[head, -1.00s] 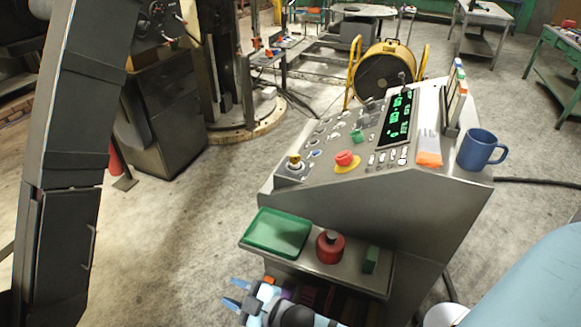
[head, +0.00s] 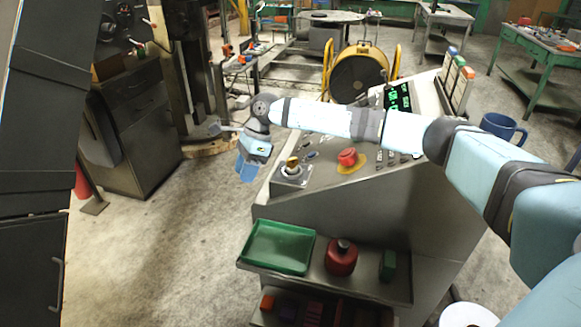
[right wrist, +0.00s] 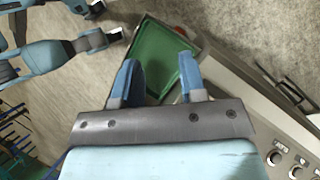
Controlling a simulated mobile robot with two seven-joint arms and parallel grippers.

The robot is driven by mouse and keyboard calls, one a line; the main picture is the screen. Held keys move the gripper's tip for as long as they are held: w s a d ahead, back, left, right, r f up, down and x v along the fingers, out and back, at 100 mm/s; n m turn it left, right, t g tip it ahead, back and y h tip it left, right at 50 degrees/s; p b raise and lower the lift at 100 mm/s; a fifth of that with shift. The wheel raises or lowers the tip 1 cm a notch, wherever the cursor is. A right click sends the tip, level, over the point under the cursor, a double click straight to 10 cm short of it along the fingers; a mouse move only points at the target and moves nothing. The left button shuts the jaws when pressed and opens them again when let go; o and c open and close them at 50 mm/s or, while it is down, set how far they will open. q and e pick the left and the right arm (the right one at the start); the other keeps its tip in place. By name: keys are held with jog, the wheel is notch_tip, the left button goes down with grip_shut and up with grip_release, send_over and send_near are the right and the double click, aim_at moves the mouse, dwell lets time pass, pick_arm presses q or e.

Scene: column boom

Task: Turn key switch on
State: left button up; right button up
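The control console (head: 360,215) stands right of centre in the head view. On its near left corner is a yellow-topped control on a grey plate (head: 291,170); I cannot tell whether this is the key switch. My right gripper (head: 246,170) hangs just left of this corner, apart from it, its blue fingers pointing down. In the right wrist view the right gripper (right wrist: 157,78) is open and empty, above the green tray. An arm, seemingly mine, with a small left gripper (right wrist: 116,36) shows at upper left there; its opening is unclear. My right arm hides much of the panel.
A red mushroom button (head: 348,156) sits near the yellow-topped control. A blue mug (head: 502,126) is at the far right of the console. A green tray (head: 279,247), red round container (head: 341,258) and green block (head: 388,265) are on the lower shelf. Floor left of the console is clear.

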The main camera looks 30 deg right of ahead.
aim_at(290, 159)
jog(key=w+d+r+h+b, duration=0.1)
jog(key=w+d+r+h, duration=0.2)
jog(key=d, duration=0.5)
jog(key=d+r+h, duration=0.2)
jog(key=d+r, duration=0.3)
jog(key=d, duration=0.3)
jog(key=shift+t, duration=0.3)
notch_tip(290, 159, down, 13)
jog(key=shift+a+f+p, duration=0.15)
jog(key=shift+f+p, duration=0.05)
jog(key=shift+p, duration=0.3)
grip_shut()
